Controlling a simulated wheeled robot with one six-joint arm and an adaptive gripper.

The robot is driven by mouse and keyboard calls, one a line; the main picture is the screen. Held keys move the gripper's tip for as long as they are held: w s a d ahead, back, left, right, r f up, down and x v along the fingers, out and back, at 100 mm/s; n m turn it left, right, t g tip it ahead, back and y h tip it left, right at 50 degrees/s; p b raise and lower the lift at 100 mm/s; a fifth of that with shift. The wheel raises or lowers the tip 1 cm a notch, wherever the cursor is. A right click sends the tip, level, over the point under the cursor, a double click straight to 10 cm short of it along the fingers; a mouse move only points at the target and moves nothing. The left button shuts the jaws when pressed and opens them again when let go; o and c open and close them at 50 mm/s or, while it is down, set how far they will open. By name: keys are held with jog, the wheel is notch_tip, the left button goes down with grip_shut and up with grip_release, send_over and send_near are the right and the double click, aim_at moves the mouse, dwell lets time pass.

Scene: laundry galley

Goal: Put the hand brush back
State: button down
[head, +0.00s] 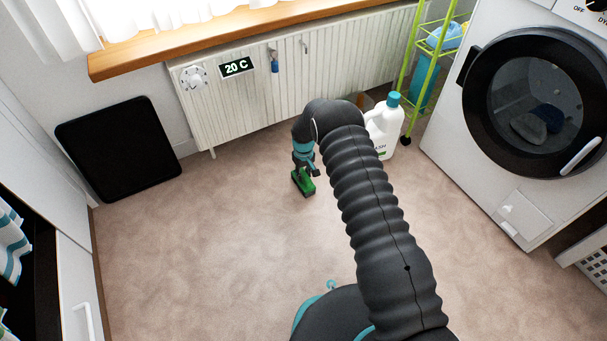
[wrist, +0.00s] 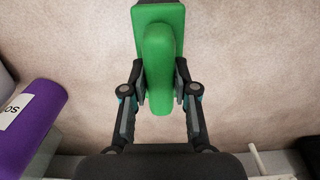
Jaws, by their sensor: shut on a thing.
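The hand brush (head: 304,184) is green and hangs from my gripper (head: 306,168) above the floor in front of the radiator. In the wrist view the brush (wrist: 160,60) fills the top middle, with its handle end reaching down between the fingers of my gripper (wrist: 159,88). The fingers are shut on it from both sides. Its bristles are not clear in either view. A small hook (head: 304,44) on the radiator's upper front looks bare. A blue item (head: 274,64) hangs on another hook to its left.
The ribbed radiator (head: 235,110) stands under a wooden sill (head: 200,45). A white bottle (head: 384,128), a lime-green rack (head: 408,85) and a washing machine (head: 520,90) stand right. A dark panel (head: 118,150) leans left. A purple container (wrist: 30,120) shows in the wrist view. The left floor is clear.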

jog(key=c, duration=0.9)
grip_release()
